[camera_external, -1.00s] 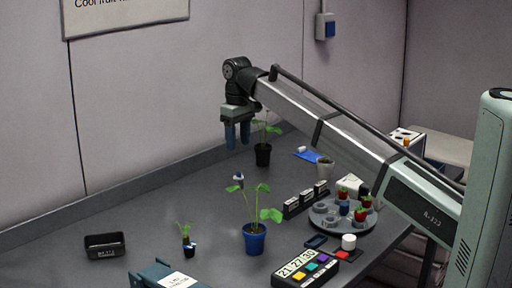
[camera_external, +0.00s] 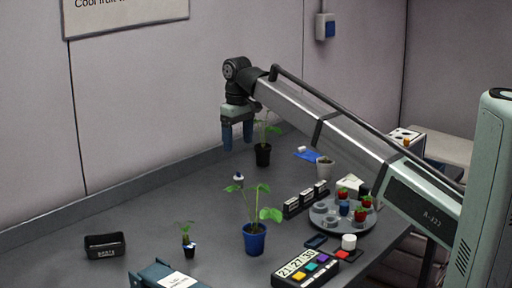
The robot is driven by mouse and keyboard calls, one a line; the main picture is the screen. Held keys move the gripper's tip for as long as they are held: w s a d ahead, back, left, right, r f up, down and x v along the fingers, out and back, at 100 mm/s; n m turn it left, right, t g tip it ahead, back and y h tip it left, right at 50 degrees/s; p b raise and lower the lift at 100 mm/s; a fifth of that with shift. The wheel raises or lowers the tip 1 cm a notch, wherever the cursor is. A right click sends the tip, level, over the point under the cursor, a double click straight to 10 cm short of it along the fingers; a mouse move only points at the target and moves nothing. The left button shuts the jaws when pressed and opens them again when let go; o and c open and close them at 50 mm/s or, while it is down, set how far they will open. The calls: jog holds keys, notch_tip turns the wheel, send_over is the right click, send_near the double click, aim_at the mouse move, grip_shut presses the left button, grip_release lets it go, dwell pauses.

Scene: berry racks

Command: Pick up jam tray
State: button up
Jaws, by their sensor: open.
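My gripper (camera_external: 238,142) hangs in the air over the back of the grey table, with its two blue fingers pointing down, apart and empty. I cannot tell for sure which thing is the jam tray, as the labels are too small to read. A small black tray (camera_external: 105,246) with a pale label sits at the far left of the table. A blue container (camera_external: 150,274) with a white label stands at the front edge, partly cut off by the picture. Both are well apart from my gripper.
Potted plants stand at the middle (camera_external: 255,240), back (camera_external: 263,155) and front left (camera_external: 189,248). A round grey rack (camera_external: 335,228) holds red berries at the right. A clock panel (camera_external: 305,270) with coloured buttons sits in front. The left-middle table is clear.

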jog(key=o, duration=0.4)
jog(key=n+y, duration=0.2)
jog(key=n, duration=1)
send_over(105, 239)
jog(key=s+d, duration=0.2)
jog(key=d, duration=0.1)
jog(key=shift+s+a+f, duration=0.1)
jog(key=shift+a+f, duration=0.25)
jog(key=shift+f, duration=1.8)
jog(key=shift+s+a+f, duration=0.15)
jog(key=shift+a+f, duration=0.25)
jog(key=shift+f, duration=1.7)
jog(key=shift+s+a+f, duration=0.1)
jog(key=shift+a+f, duration=0.25)
jog(key=shift+f, duration=1.8)
